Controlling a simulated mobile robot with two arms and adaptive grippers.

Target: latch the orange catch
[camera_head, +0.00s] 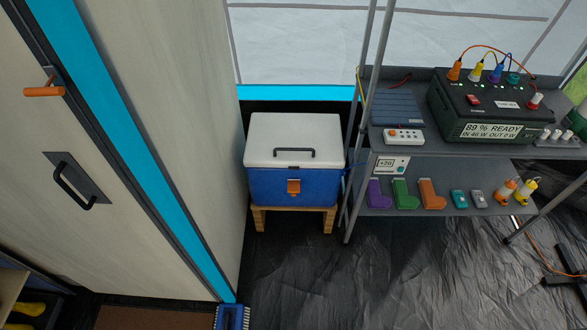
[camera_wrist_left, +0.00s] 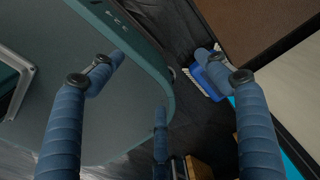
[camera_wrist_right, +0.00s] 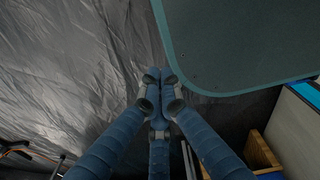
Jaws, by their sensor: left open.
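A blue cooler (camera_head: 275,188) with a white lid (camera_head: 294,140) stands on a low wooden stand in the head view. The lid looks shut and has a dark handle on top. The orange catch (camera_head: 293,186) is on the front of the cooler, just below the lid; I cannot tell whether it is fastened. Neither gripper shows in the head view. My left gripper (camera_wrist_left: 160,65) has its fingers spread, with nothing between them. My right gripper (camera_wrist_right: 157,76) has its fingertips together, with nothing visible held. The catch shows in neither wrist view.
A wooden stand (camera_head: 260,218) holds the cooler. A tall door with an orange turn handle (camera_head: 44,91) is at left. A metal shelf (camera_head: 450,207) with a power box (camera_head: 490,105) stands at right. A blue brush (camera_head: 232,317) lies near the door's foot.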

